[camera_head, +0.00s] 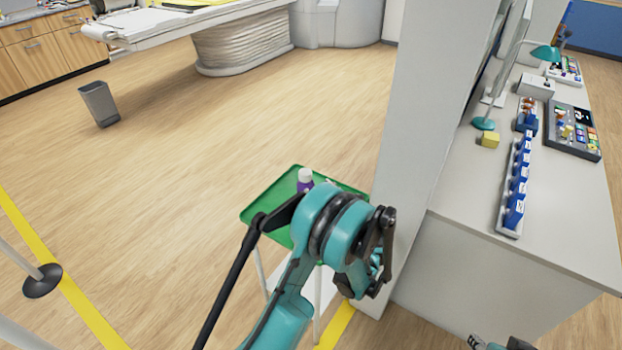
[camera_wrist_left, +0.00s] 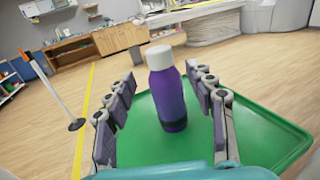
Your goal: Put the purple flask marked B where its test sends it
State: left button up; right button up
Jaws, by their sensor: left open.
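The purple flask (camera_head: 305,184) with a white cap stands upright on a green tray (camera_head: 262,208). In the left wrist view the flask (camera_wrist_left: 168,95) stands between the spread fingers of my left gripper (camera_wrist_left: 163,82), with visible gaps on both sides. The gripper is open and holds nothing. The green tray (camera_wrist_left: 255,135) spreads below and behind the fingers. No letter is readable on the flask's visible side. In the head view my left arm hides part of the tray. A small part of what looks like my right gripper (camera_head: 498,344) shows at the bottom edge.
A grey partition (camera_head: 430,110) stands right of the tray. Beyond it, a desk (camera_head: 560,235) carries a rack of labelled blue holders (camera_head: 515,190), a yellow block (camera_head: 490,140), a teal lamp (camera_head: 545,53) and a dark panel (camera_head: 573,130). Open floor lies left, with a bin (camera_head: 99,103).

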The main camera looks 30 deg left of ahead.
pick_arm(q)
jog(key=w+d+r+m+t+h, duration=0.25)
jog(key=d+r+m+t, duration=0.25)
jog(key=r+m, duration=0.45)
jog(key=w+d+r+m+t+h, duration=0.2)
jog(key=d+r+m+t+h, duration=0.2)
jog(key=d+r+m+t, duration=0.5)
jog(key=s+d+r+m+g+h, duration=0.25)
jog(key=r+m+h, duration=0.25)
jog(key=m+h, duration=0.45)
jog(key=s+d+f+m+g+h, duration=0.35)
jog(key=s+f+m+g, duration=0.25)
jog(key=s+f+m, duration=0.5)
jog(key=s+a+f+m+g+y, duration=0.1)
jog(key=s+a+f+m+g, duration=0.2)
jog(key=s, duration=0.5)
jog(key=s+a+f+m+g+y, duration=0.2)
jog(key=s+f+m, duration=0.3)
jog(key=s, duration=0.3)
jog(key=shift+a+f+m+g, duration=0.15)
jog(key=shift+a+m+g, duration=0.4)
jog(key=shift+m+g, duration=0.3)
jog(key=shift+y, duration=0.25)
jog(key=shift+c, duration=0.3)
